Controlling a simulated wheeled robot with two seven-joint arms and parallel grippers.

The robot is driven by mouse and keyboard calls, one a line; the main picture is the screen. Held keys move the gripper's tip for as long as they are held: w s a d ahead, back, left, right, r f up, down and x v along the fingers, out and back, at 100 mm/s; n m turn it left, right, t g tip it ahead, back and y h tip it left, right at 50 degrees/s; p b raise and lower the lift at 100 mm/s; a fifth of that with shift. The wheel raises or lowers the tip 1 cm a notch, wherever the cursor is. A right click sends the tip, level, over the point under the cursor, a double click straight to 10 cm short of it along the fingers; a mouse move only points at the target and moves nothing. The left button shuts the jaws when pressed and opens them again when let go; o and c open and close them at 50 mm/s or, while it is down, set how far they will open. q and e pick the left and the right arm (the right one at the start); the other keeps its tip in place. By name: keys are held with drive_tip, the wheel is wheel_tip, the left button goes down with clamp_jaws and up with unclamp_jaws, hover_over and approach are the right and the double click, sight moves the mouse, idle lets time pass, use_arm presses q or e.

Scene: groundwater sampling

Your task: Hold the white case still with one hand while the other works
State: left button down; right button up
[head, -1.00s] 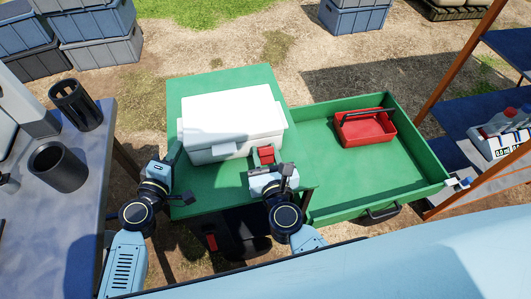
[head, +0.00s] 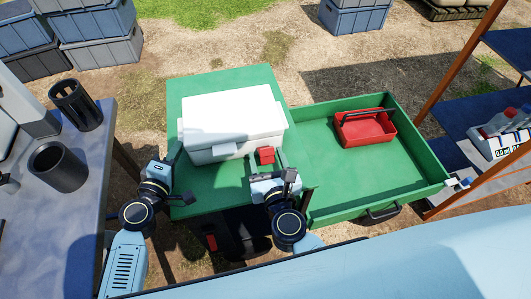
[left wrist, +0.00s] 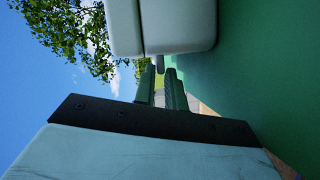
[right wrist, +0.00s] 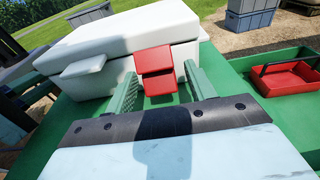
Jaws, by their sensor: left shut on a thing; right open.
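The white case (head: 232,117) stands closed on the green table (head: 225,80). A small red latch (head: 266,156) is on its front, toward the right; it also shows in the right wrist view (right wrist: 156,70). I cannot tell whether it is fastened. My left gripper (head: 175,151) is at the case's left side, its fingers (left wrist: 161,75) close together on a small grey part of the case, mostly hidden between them. My right gripper (head: 267,163) is open in front of the case, its fingers on either side of the latch and apart from it in the right wrist view (right wrist: 161,80).
A green drawer (head: 410,180) is pulled out at the right, with a red caddy (head: 365,130) inside. A grey bench (head: 60,215) with two dark cups stands at the left. Blue shelves (head: 480,115) with an instrument are at the far right.

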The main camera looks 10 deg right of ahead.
drive_tip(key=s+r, duration=0.1)
drive_tip(key=s, duration=0.9)
drive_tip(key=shift+s+r, duration=0.2)
drive_tip(key=shift+a+f, duration=0.1)
drive_tip(key=shift+a, duration=0.05)
drive_tip(key=shift+t, duration=0.7)
drive_tip(key=w, duration=0.4)
drive_tip(key=w+f, duration=0.1)
drive_tip(key=w, duration=0.7)
drive_tip(key=shift+d+f, duration=0.15)
drive_tip(key=shift+d, duration=0.05)
drive_tip(key=c, duration=1)
